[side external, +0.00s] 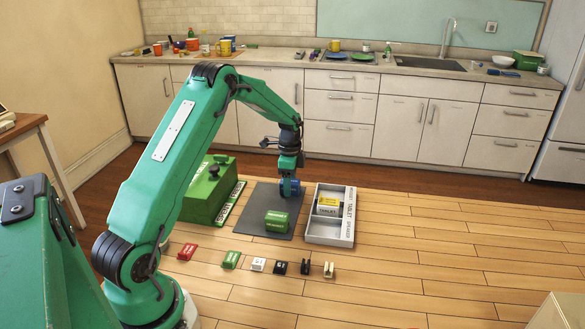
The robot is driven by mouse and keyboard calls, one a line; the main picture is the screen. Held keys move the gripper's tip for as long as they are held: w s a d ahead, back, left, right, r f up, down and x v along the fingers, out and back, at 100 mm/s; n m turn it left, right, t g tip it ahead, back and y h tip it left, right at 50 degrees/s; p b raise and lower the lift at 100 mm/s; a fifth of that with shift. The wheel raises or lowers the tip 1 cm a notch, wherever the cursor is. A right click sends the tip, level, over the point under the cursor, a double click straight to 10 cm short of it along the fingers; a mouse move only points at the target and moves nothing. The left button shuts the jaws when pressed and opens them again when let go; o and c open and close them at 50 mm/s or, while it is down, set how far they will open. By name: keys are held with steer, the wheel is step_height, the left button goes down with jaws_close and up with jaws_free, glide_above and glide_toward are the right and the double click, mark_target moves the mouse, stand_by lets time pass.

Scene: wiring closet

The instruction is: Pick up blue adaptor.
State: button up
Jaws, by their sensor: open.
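My gripper (290,183) points down over the back right of a dark grey mat (258,208). It is open. A small blue piece (297,186), which looks like the blue adaptor, shows right at the fingertips. The gripper hides part of it, and I cannot tell whether it sits between the fingers or just behind them.
A green block (277,221) stands on the mat in front of my gripper. A grey labelled tray (345,232) holding a yellow-and-white item (328,205) lies to the right. A large green box (205,192) stands left. Several small coloured pieces (258,264) line the floor in front.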

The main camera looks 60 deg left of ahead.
steer(key=shift+f, duration=0.55)
steer(key=shift+c, duration=0.2)
steer(key=c, duration=1.1)
